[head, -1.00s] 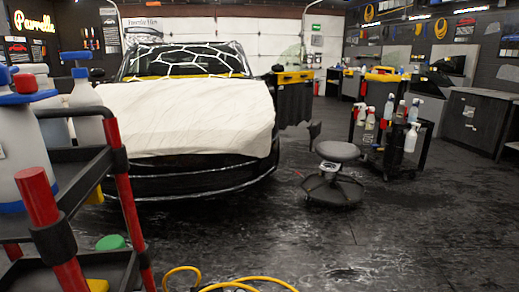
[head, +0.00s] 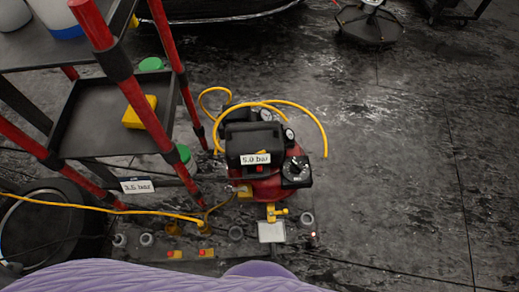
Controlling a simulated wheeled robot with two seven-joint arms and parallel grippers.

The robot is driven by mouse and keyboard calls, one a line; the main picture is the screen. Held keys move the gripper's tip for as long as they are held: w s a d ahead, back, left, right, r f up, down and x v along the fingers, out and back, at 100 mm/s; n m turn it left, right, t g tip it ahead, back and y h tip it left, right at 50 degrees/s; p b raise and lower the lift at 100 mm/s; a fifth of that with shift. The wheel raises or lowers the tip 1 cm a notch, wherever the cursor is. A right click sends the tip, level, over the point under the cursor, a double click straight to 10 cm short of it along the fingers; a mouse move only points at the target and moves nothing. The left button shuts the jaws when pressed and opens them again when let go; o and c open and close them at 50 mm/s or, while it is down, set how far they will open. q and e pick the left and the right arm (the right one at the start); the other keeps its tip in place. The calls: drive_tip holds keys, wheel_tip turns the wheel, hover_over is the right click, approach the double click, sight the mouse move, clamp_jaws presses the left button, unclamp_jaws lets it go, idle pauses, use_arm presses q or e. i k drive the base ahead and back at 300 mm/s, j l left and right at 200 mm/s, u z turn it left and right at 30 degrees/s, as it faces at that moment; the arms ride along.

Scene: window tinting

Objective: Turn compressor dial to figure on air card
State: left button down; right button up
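A red and black compressor (head: 262,185) stands on the floor near the middle of the head view. Its round black dial (head: 296,168) with a light pointer sits on a black plate at the right side. A white label (head: 255,159) on the compressor reads 5.0 bar. A small white card (head: 137,185) to the left, by the foot of the cart, appears to read 3.5 bar. The exact dial setting is too small to read. Neither of my grippers shows in the head view.
A red-legged cart (head: 100,117) with a yellow block (head: 139,112) on its lower shelf stands left of the compressor. A yellow hose (head: 313,118) curls around the compressor. A power strip (head: 190,254) lies in front. Floor to the right is clear.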

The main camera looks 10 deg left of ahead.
sight(296, 168)
drive_tip(key=u, duration=1.8)
drive_tip(key=k+l, duration=0.2)
drive_tip(key=l, duration=0.15)
drive_tip(key=k+l+z, duration=0.1)
drive_tip(key=k+l, duration=0.15)
drive_tip(key=l, duration=0.15)
